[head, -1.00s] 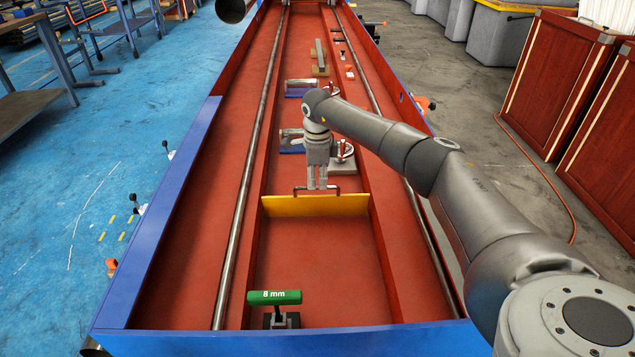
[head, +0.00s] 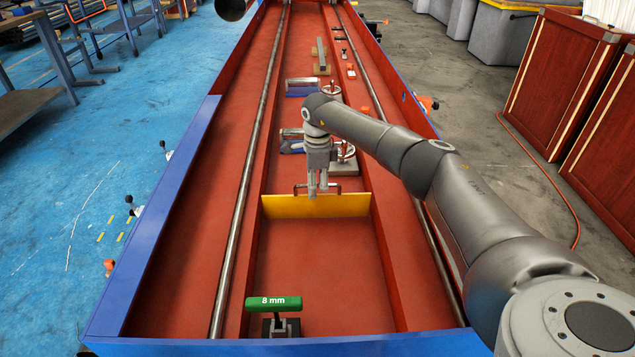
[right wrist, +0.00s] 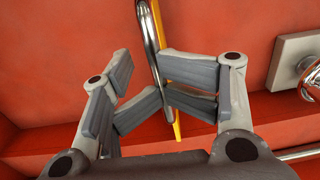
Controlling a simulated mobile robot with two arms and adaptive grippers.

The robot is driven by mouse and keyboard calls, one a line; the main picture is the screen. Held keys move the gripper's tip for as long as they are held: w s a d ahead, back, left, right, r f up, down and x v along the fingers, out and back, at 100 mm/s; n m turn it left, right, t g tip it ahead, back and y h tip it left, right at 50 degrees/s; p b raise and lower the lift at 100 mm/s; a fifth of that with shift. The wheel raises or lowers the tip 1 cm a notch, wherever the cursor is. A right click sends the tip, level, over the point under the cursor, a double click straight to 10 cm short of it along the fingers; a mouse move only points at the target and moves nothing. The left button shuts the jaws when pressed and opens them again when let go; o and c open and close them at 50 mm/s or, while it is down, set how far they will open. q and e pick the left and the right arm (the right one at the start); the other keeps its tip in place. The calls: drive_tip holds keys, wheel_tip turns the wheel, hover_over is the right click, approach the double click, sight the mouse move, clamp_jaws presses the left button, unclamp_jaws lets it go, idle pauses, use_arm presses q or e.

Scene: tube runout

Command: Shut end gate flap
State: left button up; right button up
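The end gate flap is a yellow plate (head: 345,206) standing across the red central channel, with a dark metal bar handle (head: 336,186) along its top. In the right wrist view the flap (right wrist: 177,125) shows edge-on as a thin yellow strip, with the shiny handle (right wrist: 151,45) beside it. My right gripper (head: 317,193) points down over the handle's left half. In the right wrist view its fingers (right wrist: 147,70) are parted, with the handle in the gap between them; a firm grip is not visible. My left gripper is out of view.
A green 8 mm T-handle tool (head: 273,303) stands near the trough's front end. Clamp-like fixtures with handwheels (head: 343,155) sit beyond the flap. Steel rods (head: 245,170) run along both sides. Blue walls (head: 160,220) border the trough.

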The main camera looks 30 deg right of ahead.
drive_tip(key=shift+r, duration=0.4)
wheel_tip(320, 180, up, 11)
drive_tip(key=shift+s+r, duration=0.15)
drive_tip(key=shift+c, duration=0.4)
